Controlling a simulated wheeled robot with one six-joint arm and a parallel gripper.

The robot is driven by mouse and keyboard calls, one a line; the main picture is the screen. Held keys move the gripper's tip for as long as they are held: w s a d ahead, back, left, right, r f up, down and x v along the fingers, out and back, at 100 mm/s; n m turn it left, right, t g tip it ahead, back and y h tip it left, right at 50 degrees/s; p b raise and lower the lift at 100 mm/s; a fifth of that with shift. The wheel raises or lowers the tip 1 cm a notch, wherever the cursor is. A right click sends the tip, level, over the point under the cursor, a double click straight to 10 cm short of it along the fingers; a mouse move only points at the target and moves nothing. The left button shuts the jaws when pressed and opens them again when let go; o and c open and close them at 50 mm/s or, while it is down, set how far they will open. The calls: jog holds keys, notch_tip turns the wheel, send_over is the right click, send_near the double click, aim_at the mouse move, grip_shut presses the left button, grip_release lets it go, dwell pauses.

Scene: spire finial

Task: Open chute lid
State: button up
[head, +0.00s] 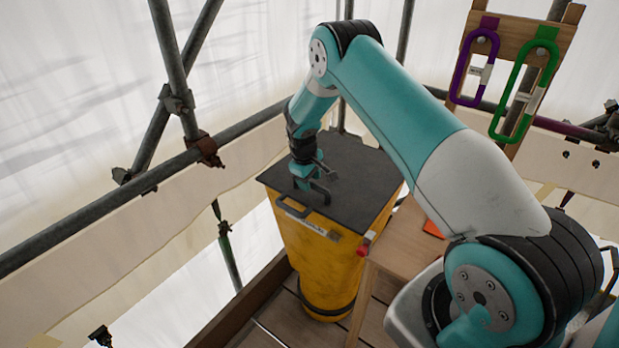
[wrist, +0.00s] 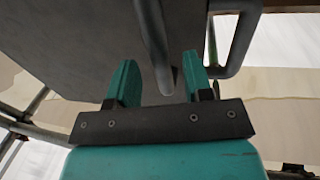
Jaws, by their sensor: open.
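The yellow chute (head: 325,255) stands on the deck at centre in the head view. Its dark grey lid (head: 355,165) lies flat across the top, shut. A loop handle (head: 292,208) sticks out at the lid's front edge. My gripper (head: 308,184) is low over the front part of the lid, just behind that loop. In the wrist view my gripper (wrist: 160,88) is open, with a grey bar (wrist: 154,45) showing between its two teal fingers. The lid (wrist: 70,45) fills the upper left, and the loop handle (wrist: 238,45) is at right. Contact with the bar cannot be told.
Scaffold poles (head: 110,210) and pale sheeting run behind and left of the chute. A wooden bench (head: 395,245) with an orange item stands close on its right. Purple (head: 474,65) and green (head: 525,85) carabiner-like loops hang on a wooden board at upper right.

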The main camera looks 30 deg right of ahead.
jog(key=shift+d+f, duration=0.1)
jog(key=shift+f, duration=0.3)
grip_shut()
